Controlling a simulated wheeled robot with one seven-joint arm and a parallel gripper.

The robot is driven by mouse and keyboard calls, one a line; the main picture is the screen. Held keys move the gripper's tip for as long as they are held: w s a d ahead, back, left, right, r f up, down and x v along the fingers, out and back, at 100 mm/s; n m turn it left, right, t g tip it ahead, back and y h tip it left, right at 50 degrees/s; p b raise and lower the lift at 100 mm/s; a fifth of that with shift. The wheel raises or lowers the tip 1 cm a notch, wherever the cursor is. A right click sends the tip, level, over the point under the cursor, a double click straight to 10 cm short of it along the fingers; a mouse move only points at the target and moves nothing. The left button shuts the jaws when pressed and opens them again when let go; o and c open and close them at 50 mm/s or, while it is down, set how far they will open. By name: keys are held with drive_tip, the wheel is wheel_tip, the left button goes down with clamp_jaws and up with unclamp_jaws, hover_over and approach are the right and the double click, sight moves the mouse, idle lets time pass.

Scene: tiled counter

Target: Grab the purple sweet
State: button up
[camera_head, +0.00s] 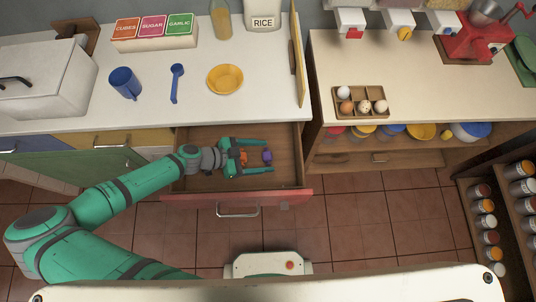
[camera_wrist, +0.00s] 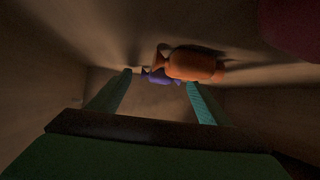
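The purple sweet (camera_head: 267,156) lies in the open wooden drawer (camera_head: 290,180), between the tips of my gripper's fingers in the head view. My gripper (camera_head: 268,157) is open and reaches into the drawer from the left. In the wrist view the purple sweet (camera_wrist: 157,77) shows between the tips of the two spread fingers, partly hidden by an orange sweet (camera_wrist: 195,64). The orange sweet also shows in the head view (camera_head: 244,157), between the fingers and nearer the palm. I cannot tell whether either finger touches a sweet.
The drawer walls surround my gripper, and the red drawer front (camera_head: 240,195) is at the near side. A dark red shape (camera_wrist: 292,28) shows at the wrist view's upper right. On the counter above stand a yellow bowl (camera_head: 225,79), a blue mug (camera_head: 125,83) and a blue spoon (camera_head: 176,84).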

drive_tip(key=shift+d, duration=0.1)
drive_tip(key=c, duration=1.1)
drive_tip(key=shift+o, duration=0.2)
drive_tip(key=shift+r, duration=0.1)
